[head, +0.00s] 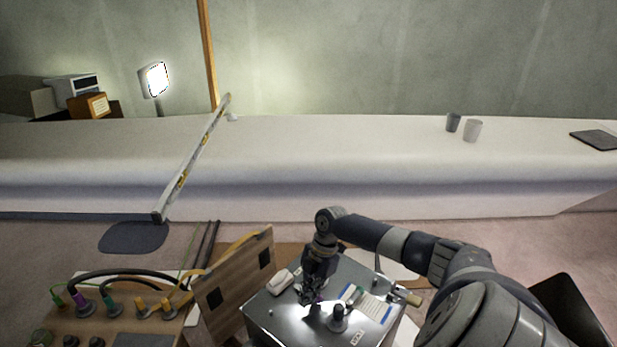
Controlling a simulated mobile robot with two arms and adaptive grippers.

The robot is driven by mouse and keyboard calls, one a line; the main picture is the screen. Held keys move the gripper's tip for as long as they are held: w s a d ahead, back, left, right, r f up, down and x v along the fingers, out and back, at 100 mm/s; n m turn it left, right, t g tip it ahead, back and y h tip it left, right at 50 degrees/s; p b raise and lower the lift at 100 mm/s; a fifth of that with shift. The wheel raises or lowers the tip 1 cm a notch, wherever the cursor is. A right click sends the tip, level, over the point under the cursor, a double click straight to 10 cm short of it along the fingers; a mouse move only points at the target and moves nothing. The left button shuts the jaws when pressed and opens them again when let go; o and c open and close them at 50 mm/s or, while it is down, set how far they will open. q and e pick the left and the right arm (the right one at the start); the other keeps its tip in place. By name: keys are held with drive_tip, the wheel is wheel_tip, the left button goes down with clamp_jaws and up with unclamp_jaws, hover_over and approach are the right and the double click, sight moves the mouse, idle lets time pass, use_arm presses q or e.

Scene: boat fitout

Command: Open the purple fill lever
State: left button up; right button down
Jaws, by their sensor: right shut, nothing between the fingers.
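My right gripper (312,294) is shut and empty, pointing down low over a shiny metal box top (268,318). A small hint of purple shows right at its fingertips, too small and too covered to tell whether it is the fill lever or how it is turned. Two dark, knob-like fittings stand by the fingertips; the clearer one (338,318) is just to the right. I cannot tell whether the fingers touch anything. Another purple fitting (82,304) sits on the wooden bench at lower left, with a dark hose. My left gripper is not in view.
A wooden panel (236,282) stands close left of the metal box. A white block (280,281) and a striped card (370,307) lie on the box. Behind is a long white hull (370,165) with a spirit level (192,160) leaning on it and two cups (472,130).

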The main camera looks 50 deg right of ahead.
drive_tip(key=a+p, duration=0.1)
drive_tip(key=a+r+p, duration=0.1)
drive_tip(key=a, duration=0.1)
drive_tip(key=a+p, duration=0.1)
drive_tip(key=shift+a+r+p, duration=0.25)
drive_tip(key=shift+r+p, duration=0.05)
drive_tip(key=shift+d+r+b, duration=0.55)
drive_tip(key=shift+d+r, duration=0.2)
drive_tip(key=shift+d, duration=0.05)
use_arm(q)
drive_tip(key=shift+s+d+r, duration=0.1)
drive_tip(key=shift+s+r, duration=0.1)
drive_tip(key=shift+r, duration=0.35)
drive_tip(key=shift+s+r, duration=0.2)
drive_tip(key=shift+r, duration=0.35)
use_arm(e)
drive_tip(key=v, duration=0.7)
drive_tip(key=shift+r, duration=0.25)
